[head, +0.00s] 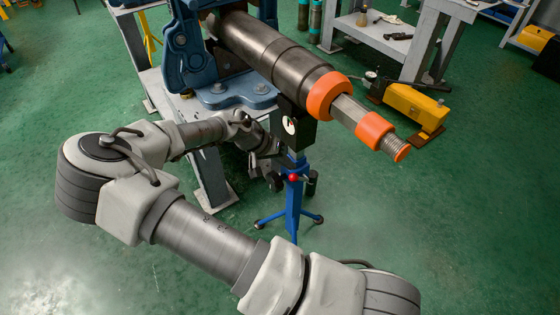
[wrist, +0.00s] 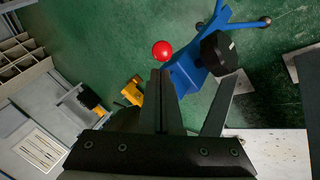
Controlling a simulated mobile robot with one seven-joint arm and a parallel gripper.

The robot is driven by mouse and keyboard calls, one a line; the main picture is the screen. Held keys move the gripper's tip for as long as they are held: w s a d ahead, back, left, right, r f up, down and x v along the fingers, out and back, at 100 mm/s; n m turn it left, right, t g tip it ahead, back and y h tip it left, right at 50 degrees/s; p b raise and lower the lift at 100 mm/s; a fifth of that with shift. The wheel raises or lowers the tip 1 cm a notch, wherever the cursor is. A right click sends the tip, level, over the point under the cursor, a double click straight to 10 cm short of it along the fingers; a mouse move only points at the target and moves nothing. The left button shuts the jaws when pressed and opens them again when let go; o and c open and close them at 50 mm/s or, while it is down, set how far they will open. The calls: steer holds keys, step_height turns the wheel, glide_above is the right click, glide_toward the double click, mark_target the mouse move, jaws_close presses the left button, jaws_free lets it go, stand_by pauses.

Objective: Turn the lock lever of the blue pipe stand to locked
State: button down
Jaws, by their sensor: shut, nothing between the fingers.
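The blue pipe stand (head: 293,212) stands upright on the green floor, under the orange-collared end of a thick dark pipe (head: 265,47). A red ball (head: 293,178), which looks like the lock lever's knob, shows on the stand's column; it is also in the wrist view (wrist: 162,50). My gripper (wrist: 160,75) is shut and empty. In the wrist view its fingertips are just below the red ball, with a small gap in the picture; whether they touch it is unclear. In the head view my gripper is dark and partly hidden left of the stand. The lever's arm is not clearly visible.
A black knob (wrist: 216,50) sticks out beside the stand's column. A blue vise (head: 188,50) on a metal bench holds the pipe. A yellow tool (head: 414,105) lies on the floor at right. Open green floor surrounds the stand's feet.

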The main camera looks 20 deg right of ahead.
mark_target(276, 185)
steer(key=shift+d+f, duration=0.25)
steer(key=shift+f, duration=0.05)
steer(key=shift+a, duration=0.1)
steer(key=shift+s+a+f+h, duration=0.1)
steer(key=shift+a+f+h, duration=0.1)
steer(key=shift+h, duration=0.2)
steer(key=shift+s+a+f+h, duration=0.1)
steer(key=shift+a+f+h, duration=0.2)
steer(key=shift+h, duration=0.1)
steer(key=shift+t+h, duration=0.4)
steer(key=shift+h, duration=0.3)
steer(key=shift+s+a+f, duration=0.25)
steer(key=shift+a+f, duration=0.4)
steer(key=shift+f, duration=0.15)
steer(key=shift+s+a+f, duration=0.25)
steer(key=shift+a+f, duration=0.35)
steer(key=shift+f, duration=0.2)
steer(key=shift+s+a+f, duration=0.1)
steer(key=shift+a+f, duration=0.2)
steer(key=shift+f, duration=0.4)
steer(key=shift+s+f, duration=0.1)
